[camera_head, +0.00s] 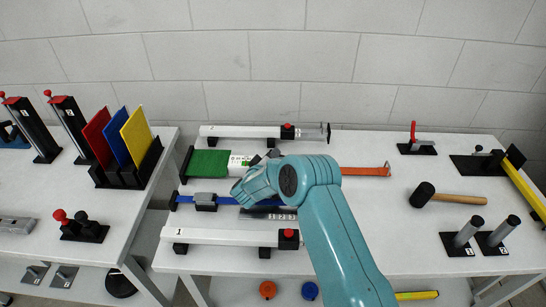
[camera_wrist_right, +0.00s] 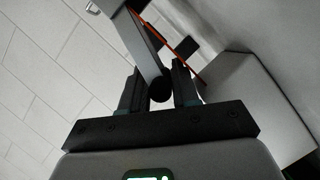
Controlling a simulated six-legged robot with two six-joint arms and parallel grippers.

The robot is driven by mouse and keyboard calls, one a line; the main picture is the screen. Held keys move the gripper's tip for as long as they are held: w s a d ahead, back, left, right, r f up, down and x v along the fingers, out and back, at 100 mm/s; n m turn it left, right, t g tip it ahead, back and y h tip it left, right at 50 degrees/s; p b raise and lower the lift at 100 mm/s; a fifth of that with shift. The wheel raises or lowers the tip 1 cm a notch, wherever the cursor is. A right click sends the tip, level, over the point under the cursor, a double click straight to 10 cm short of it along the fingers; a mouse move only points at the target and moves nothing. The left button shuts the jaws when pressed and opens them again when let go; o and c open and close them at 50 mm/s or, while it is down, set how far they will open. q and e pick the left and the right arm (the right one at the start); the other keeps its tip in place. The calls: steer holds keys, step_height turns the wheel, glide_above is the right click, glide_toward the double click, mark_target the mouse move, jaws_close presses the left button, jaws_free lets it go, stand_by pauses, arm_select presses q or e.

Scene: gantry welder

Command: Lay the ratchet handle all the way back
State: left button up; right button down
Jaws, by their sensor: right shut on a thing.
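In the right wrist view, my right gripper (camera_wrist_right: 158,84) is shut on the ratchet handle (camera_wrist_right: 146,45). The handle is a grey bar with a dark round end between the two fingers. An orange strap (camera_wrist_right: 187,47) shows beyond it. In the head view, my teal right arm covers most of the ratchet and the gripper's fingers. The orange strap (camera_head: 365,170) comes out to the right of the arm. How far the handle is tilted cannot be told. My left gripper is not in view.
A white beam (camera_head: 225,236) lies at the table's front and another (camera_head: 240,131) at the back. A blue strap with a grey buckle (camera_head: 206,201) lies left of my arm.

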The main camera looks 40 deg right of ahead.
steer(key=shift+s+f, duration=0.15)
steer(key=shift+f, duration=0.55)
steer(key=c, duration=1.1)
jaws_free()
steer(key=shift+o, duration=0.2)
steer(key=shift+s, duration=0.15)
steer(key=shift+a+r, duration=0.15)
steer(key=shift+a, duration=0.05)
